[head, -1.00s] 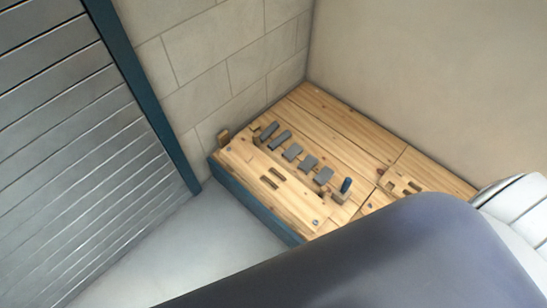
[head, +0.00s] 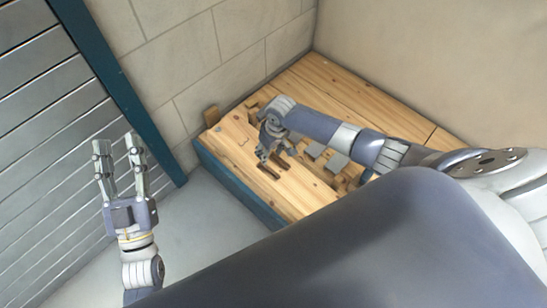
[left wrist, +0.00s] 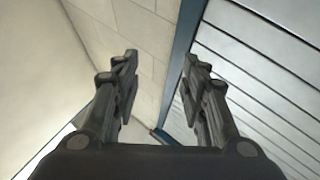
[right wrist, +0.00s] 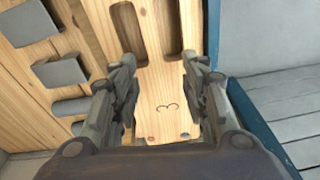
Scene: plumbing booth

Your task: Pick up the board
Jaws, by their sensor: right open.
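The board is a pale wooden plank (head: 234,140) with two long slots, lying along the front edge of the wooden platform. My left gripper (head: 115,142) is open and empty over the floor to the left, clear of the platform.
Grey pieces (head: 337,162) sit in a row behind the board, partly hidden by my right arm. A small wooden block (head: 211,115) stands at the platform's left corner. A slatted metal wall (head: 45,140) is at left, a block wall (head: 190,50) behind. The grey floor (head: 200,230) is clear.

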